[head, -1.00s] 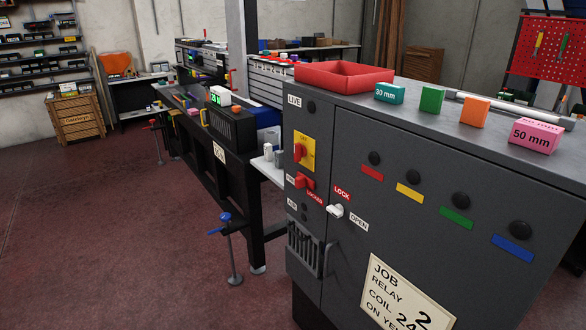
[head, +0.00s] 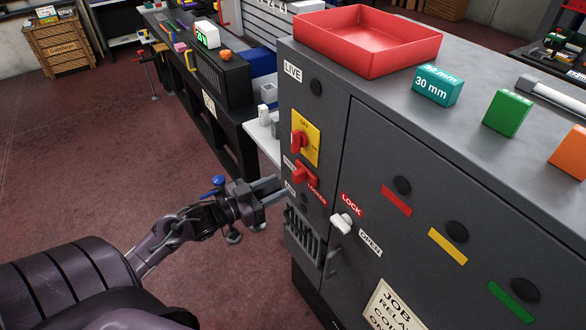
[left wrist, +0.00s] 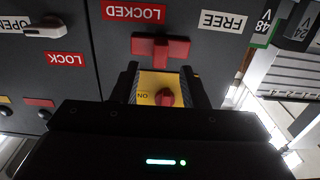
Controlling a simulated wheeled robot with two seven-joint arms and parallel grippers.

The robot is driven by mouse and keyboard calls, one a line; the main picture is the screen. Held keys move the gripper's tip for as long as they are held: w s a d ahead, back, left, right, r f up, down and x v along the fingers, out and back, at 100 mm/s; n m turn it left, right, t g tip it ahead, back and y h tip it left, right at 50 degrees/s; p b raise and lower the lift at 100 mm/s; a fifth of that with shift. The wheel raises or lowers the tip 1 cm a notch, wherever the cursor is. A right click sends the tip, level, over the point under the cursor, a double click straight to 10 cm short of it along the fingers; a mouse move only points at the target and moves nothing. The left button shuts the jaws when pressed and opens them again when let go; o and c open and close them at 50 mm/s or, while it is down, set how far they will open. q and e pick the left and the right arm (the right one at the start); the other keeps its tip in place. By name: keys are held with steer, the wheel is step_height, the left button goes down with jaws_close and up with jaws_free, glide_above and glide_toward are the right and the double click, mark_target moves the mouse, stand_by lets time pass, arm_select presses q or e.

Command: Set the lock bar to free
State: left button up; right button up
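The red lock bar (head: 305,175) is on the front of the grey cabinet, between the FREE label and the red LOCKED label (head: 317,189). In the left wrist view, which is upside down, the bar (left wrist: 160,48) lies crosswise just beyond the fingertips, with the LOCKED label (left wrist: 133,13) and FREE label (left wrist: 225,20) past it. My left gripper (head: 272,190) is open and empty, a little left of the cabinet front. In the wrist view its fingers (left wrist: 160,80) stand apart, framing the yellow switch plate behind. My right gripper is not in view.
A red rotary switch on a yellow plate (head: 304,136) sits above the bar. A white handle (head: 341,223) between LOCK and OPEN is to its lower right. A vent grille (head: 301,236) is below. A red tray (head: 368,40) and several blocks stand on top.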

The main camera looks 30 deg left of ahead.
mark_target(294, 179)
arm_select(q)
steer(key=x, duration=0.2)
steer(key=shift+w+d+r, duration=0.25)
steer(key=shift+w+d, duration=0.05)
steer(key=shift+w, duration=0.05)
steer(key=shift+f+p+x, duration=0.2)
steer(key=shift+p+x, duration=0.2)
steer(key=shift+x, duration=0.8)
steer(key=shift+w, duration=0.35)
steer(key=shift+w+d, duration=0.1)
steer(key=shift+f, duration=0.1)
steer(key=shift+c, duration=1.1)
steer(key=c, duration=0.5)
jaws_close()
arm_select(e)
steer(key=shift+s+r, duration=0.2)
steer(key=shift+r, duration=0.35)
